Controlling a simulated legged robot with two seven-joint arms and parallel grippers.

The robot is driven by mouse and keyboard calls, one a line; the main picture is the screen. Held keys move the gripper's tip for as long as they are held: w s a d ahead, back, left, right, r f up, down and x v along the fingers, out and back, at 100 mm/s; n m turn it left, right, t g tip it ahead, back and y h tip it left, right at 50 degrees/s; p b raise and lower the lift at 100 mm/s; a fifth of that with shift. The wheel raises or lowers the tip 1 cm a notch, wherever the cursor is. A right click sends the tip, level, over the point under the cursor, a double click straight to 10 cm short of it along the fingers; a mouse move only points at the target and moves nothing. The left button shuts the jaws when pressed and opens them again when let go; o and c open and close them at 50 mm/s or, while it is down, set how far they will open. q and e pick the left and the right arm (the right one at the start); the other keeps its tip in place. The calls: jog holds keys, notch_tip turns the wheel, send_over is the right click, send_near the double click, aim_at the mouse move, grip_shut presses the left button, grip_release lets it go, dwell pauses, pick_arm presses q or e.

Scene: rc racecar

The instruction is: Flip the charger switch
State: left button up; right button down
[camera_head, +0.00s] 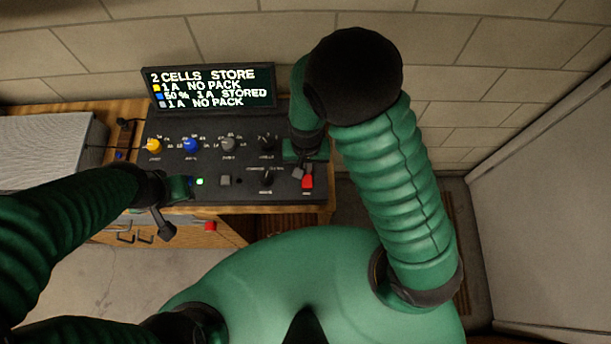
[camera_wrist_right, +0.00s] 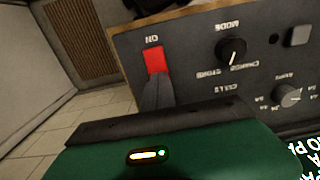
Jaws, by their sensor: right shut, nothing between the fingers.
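The charger (camera_head: 215,160) is a dark panel with knobs on a wooden bench. Its red switch (camera_head: 307,182) is near the panel's right front corner. In the right wrist view the red switch (camera_wrist_right: 155,60) shows beside an upside-down "ON" label. My right gripper (camera_head: 298,172) is shut and empty, with its fingertips (camera_wrist_right: 158,92) right at the red switch. I cannot tell whether they touch it. My left gripper (camera_head: 182,189) is at the panel's left front, by a green-lit button; its jaws are unclear.
A display (camera_head: 210,88) behind the panel reads "2 CELLS STORE", "NO PACK" and "STORED". Yellow (camera_head: 153,146) and blue (camera_head: 191,146) knobs stand on the panel's left side. A mode knob (camera_wrist_right: 231,51) is near the switch. A grey box (camera_head: 50,145) is at left.

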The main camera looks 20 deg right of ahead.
jog(key=shift+d+f, duration=0.2)
jog(key=shift+f, duration=0.05)
jog(key=shift+a+f+b, duration=0.15)
jog(key=shift+f+b, duration=0.2)
jog(key=shift+b, duration=0.05)
jog(key=shift+r, duration=0.15)
notch_tip(320, 180, up, 7)
jog(key=p, duration=0.7)
